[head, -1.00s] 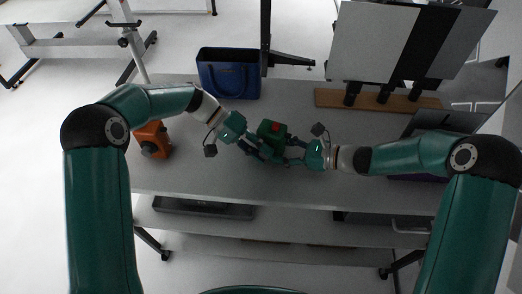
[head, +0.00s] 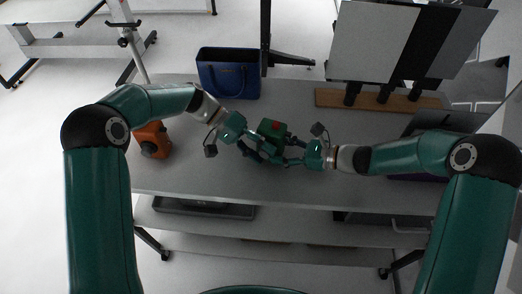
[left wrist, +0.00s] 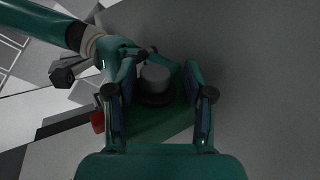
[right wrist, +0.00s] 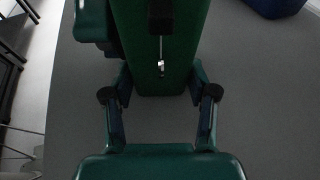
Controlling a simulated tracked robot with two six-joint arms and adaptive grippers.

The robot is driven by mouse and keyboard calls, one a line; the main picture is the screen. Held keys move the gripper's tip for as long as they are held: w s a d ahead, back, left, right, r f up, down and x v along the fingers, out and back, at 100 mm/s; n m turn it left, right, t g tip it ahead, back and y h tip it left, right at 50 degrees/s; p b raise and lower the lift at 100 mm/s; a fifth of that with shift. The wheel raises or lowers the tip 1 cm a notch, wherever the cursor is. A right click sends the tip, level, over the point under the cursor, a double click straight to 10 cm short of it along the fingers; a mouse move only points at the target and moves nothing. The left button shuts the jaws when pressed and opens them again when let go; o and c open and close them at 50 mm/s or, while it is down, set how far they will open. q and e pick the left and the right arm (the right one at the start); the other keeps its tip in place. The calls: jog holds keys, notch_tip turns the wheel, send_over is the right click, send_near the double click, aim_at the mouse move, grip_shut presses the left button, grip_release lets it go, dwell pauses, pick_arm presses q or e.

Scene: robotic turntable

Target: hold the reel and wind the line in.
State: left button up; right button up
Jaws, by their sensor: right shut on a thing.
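The green reel (head: 273,132) with a red patch on top stands on the grey table between my grippers. My right gripper (head: 290,160) is shut on its near end. In the right wrist view the green body (right wrist: 160,75) sits between those fingers, with a thin line and small silver clip (right wrist: 161,66) on its face. My left gripper (head: 262,156) is at the reel's near left side. In the left wrist view its fingers stand apart on either side of a grey round knob (left wrist: 155,78), with visible gaps. The crank is partly hidden.
An orange device (head: 153,140) lies on the left of the table (head: 200,175). A blue bag (head: 228,75) stands at the back. A wooden board with black stands (head: 375,101) is at back right. The table's front middle is clear.

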pick_arm(q)
jog(key=shift+r, duration=0.1)
jog(key=d+r+v, duration=0.1)
jog(key=v, duration=1.2)
jog(key=shift+s+a+r, duration=0.15)
jog(key=shift+a+r, duration=0.1)
jog(key=shift+r, duration=0.25)
dwell(0.4)
dwell(0.4)
notch_tip(320, 180, up, 10)
dwell(0.5)
